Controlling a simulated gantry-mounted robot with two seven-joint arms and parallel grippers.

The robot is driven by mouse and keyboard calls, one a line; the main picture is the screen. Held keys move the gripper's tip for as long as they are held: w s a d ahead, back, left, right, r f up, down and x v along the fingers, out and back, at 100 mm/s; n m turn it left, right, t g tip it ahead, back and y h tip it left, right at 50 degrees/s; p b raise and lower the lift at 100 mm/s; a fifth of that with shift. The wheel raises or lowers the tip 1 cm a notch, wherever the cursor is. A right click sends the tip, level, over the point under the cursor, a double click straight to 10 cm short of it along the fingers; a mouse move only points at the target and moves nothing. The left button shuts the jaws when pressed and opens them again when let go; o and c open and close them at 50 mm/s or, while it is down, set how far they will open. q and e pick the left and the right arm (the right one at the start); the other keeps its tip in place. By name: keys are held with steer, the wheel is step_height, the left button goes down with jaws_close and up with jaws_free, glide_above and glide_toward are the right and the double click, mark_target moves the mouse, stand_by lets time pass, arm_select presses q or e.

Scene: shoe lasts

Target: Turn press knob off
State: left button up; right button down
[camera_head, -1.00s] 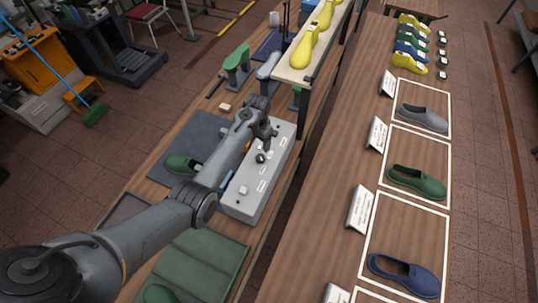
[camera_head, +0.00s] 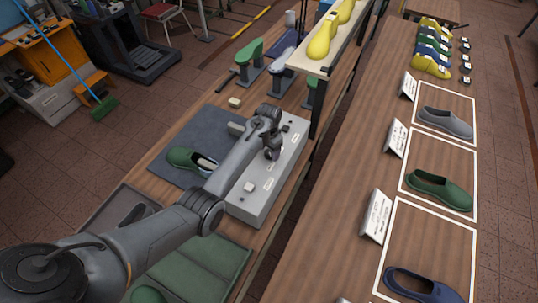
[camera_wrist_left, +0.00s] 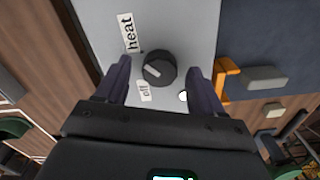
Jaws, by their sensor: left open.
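The round dark press knob (camera_wrist_left: 159,68) is on the flat grey face of the press box (camera_wrist_left: 187,25) in the left wrist view. A pale mark on the knob points left, toward the gap between the "heat" label (camera_wrist_left: 129,32) and the "off" label (camera_wrist_left: 145,91). My left gripper (camera_wrist_left: 160,82) is open, with one finger on each side of the knob and a visible gap to each. In the head view my left gripper (camera_head: 273,153) is over the press box (camera_head: 250,207) and hides the knob. My right gripper is not in view.
A green shoe (camera_head: 181,158) lies on the dark mat (camera_head: 200,128) beside the box. A shelf with yellow lasts (camera_head: 320,40) stands behind. Shoes in white frames (camera_head: 440,187) are on the right table. An orange part (camera_wrist_left: 229,75) is near the box edge.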

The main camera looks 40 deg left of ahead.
arm_select(q)
steer(key=shift+f, duration=0.3)
steer(key=c, duration=1.1)
steer(key=shift+o, duration=0.2)
steer(key=shift+r, duration=0.1)
